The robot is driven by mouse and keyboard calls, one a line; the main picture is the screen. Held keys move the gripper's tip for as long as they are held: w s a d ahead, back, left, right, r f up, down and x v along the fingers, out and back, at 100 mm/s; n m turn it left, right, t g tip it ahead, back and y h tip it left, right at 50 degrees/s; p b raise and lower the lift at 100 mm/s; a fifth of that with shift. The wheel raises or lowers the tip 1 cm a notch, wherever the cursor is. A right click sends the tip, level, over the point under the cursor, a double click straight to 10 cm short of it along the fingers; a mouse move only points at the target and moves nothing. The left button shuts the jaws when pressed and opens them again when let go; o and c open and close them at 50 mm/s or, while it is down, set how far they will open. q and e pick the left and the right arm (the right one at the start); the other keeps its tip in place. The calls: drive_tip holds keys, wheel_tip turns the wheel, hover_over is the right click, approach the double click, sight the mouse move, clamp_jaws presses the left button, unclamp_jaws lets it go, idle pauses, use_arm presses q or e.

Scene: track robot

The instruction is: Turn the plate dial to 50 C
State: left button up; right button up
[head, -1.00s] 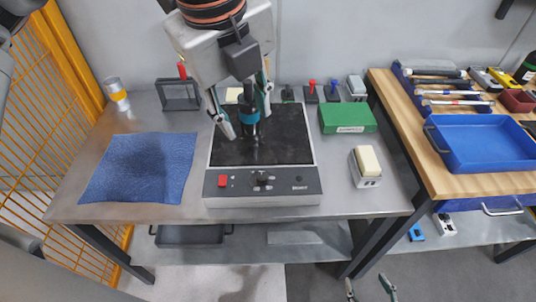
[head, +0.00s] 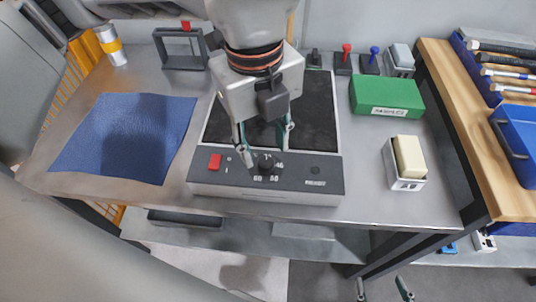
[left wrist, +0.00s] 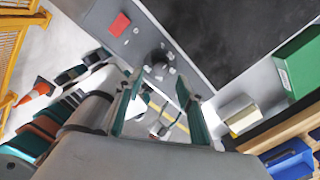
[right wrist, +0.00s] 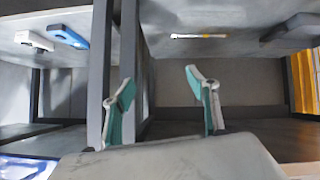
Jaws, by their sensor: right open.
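The hot plate has a dark top (head: 315,105) and a grey front panel (head: 310,183) on the bench. Its black round dial (head: 265,161) sits on that panel with pale numbers around it. The dial also shows in the left wrist view (left wrist: 160,57), beyond the fingertips. I cannot read clearly where the dial points. My left gripper (head: 265,152) is open over the dial area, its fingers pointing down at the panel; it also shows in the left wrist view (left wrist: 159,85). Whether a finger touches the dial is unclear. My right gripper (right wrist: 162,88) is open and empty, low in front of the bench.
A red switch (head: 215,161) is left of the dial. A blue cloth (head: 125,138) lies on the left. A green box (head: 386,96) and a white holder with a cream block (head: 408,158) stand on the right. A wooden table (head: 465,120) adjoins on the right.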

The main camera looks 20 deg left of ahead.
sight(266, 163)
use_arm(q)
drive_tip(key=shift+w+f+b, duration=0.15)
drive_tip(key=shift+f+b, duration=0.25)
drive_tip(key=shift+f, duration=1.95)
drive_tip(key=shift+d, duration=0.1)
clamp_jaws()
